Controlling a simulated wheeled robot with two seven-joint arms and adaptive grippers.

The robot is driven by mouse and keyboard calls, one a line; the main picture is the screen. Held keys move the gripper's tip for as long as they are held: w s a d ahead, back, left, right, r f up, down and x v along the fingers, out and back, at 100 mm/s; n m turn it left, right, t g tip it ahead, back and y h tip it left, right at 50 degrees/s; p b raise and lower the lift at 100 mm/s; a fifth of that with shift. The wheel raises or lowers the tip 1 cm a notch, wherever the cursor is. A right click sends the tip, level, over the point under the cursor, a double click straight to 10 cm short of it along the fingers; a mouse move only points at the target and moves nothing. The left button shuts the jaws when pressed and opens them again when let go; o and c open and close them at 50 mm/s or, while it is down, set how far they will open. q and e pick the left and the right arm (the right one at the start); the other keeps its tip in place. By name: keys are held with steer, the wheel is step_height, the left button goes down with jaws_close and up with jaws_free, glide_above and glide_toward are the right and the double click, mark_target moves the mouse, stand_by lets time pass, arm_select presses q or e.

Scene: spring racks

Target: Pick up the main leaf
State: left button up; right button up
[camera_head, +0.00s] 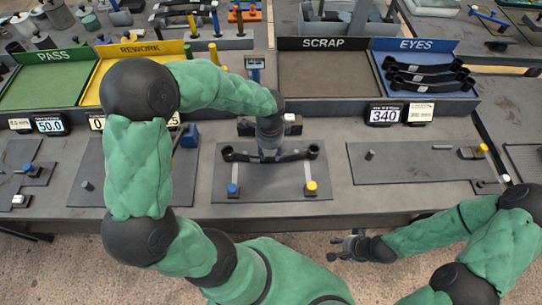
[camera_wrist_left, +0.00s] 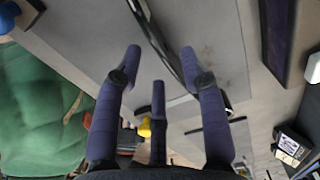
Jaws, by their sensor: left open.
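The main leaf, a long black spring leaf with an eye at each end (camera_head: 296,155), lies across the grey plate (camera_head: 240,182) in the middle of the bench. My left gripper (camera_head: 270,150) points down over the middle of this leaf and partly hides it. In the left wrist view the left gripper (camera_wrist_left: 160,60) is open, its purple fingers spread. The dark leaf (camera_wrist_left: 158,35) runs slanting between the fingertips there; I cannot tell whether they touch it. My right gripper (camera_head: 350,246) hangs in front of the bench, away from the leaf; its jaws are too small to judge.
A blue-topped peg (camera_head: 233,189) and a yellow-topped peg (camera_head: 311,187) stand on the plate in front of the leaf. Behind are the green PASS tray (camera_head: 45,84), yellow REWORK tray (camera_head: 98,76), SCRAP tray (camera_head: 322,75) and blue EYES tray (camera_head: 460,92) with several black leaves.

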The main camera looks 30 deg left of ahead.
mark_target(270, 157)
arm_select(q)
step_height(270, 157, down, 5)
steer(key=shift+r+b, duration=0.1)
steer(key=shift+b, duration=0.7)
jaws_close()
steer(key=shift+a, duration=0.1)
steer(key=shift+r, duration=0.1)
